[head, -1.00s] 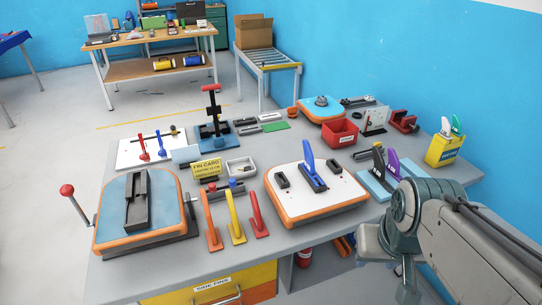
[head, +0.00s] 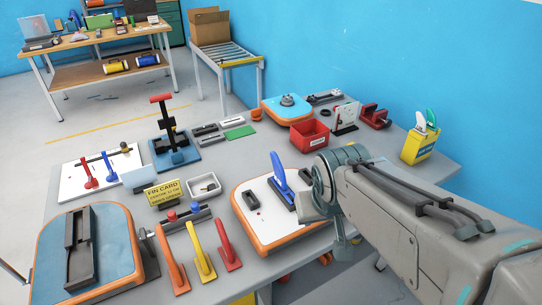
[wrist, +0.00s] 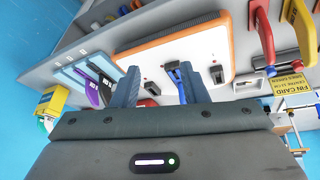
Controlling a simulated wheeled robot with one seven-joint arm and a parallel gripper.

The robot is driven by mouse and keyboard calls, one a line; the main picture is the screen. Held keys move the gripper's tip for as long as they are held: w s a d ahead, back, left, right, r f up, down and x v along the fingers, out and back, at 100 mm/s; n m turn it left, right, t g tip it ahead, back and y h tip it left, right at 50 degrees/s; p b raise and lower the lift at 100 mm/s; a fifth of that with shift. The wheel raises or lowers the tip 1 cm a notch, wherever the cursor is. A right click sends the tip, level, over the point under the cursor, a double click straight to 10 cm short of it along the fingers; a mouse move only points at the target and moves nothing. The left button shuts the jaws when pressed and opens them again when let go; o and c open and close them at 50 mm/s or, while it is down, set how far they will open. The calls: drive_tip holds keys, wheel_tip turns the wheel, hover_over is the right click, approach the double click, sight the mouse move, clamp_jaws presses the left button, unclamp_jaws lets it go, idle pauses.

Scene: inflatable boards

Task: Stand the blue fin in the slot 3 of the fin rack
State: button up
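The blue fin (head: 279,172) stands upright in a black box on the white, orange-rimmed board. In the wrist view the fin (wrist: 172,67) shows partly, beyond the fingers and nearer the right one. My gripper (wrist: 158,67) is open and empty, its two fingers apart above the board. My arm hides the rack in the head view.
The white board (head: 250,232) has more black boxes. A red bin (head: 309,134) stands behind, and a yellow tub with fins (head: 420,146) at the right. A yellow card (head: 162,193) stands mid-table.

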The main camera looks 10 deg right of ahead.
drive_tip(key=w+d+t+h+b, duration=0.25)
drive_tip(key=w+d+t, duration=0.4)
drive_tip(key=w, duration=0.35)
drive_tip(key=n+t+y+b, duration=0.2)
drive_tip(key=n+y+b, duration=0.15)
drive_tip(key=y, duration=0.45)
approach(282, 168)
drive_tip(key=shift+n, duration=0.25)
drive_tip(key=p+x, duration=0.4)
drive_tip(key=x, duration=0.1)
drive_tip(key=shift+w+f, duration=0.1)
drive_tip(key=shift+w, duration=0.1)
drive_tip(key=shift+p+x, duration=0.35)
drive_tip(key=shift+x, duration=2.6)
drive_tip(key=shift+c, duration=0.3)
clamp_jaws()
